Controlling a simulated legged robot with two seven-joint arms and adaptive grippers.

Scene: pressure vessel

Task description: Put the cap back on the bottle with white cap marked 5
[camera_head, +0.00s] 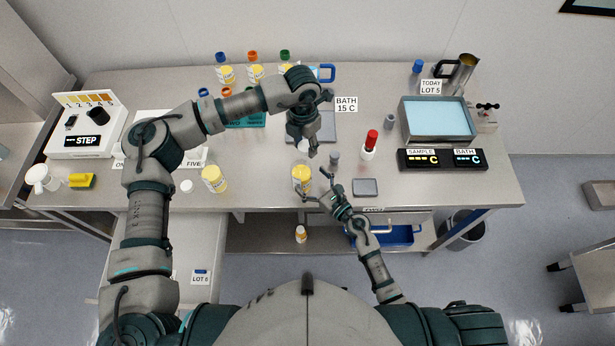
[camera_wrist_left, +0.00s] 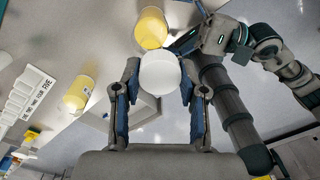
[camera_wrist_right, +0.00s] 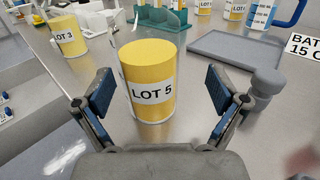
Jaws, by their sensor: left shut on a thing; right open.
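A yellow bottle labelled LOT 5 (camera_wrist_right: 150,75) stands upright and uncapped near the front edge of the bench; it also shows in the head view (camera_head: 301,180). My left gripper (camera_head: 304,145) is shut on a white cap (camera_wrist_left: 160,75) and holds it above the bench, just behind the bottle in the head view. In the left wrist view the bottle (camera_wrist_left: 151,27) appears beyond the cap, apart from it. My right gripper (camera_wrist_right: 160,92) is open, its fingers spread on either side of the bottle, without visible contact. No number 5 shows on the cap.
A second yellow bottle, LOT 3 (camera_head: 214,178), stands left, with a loose white cap (camera_head: 186,187) beside it. A flat grey pad (camera_head: 365,187) lies near the front edge.

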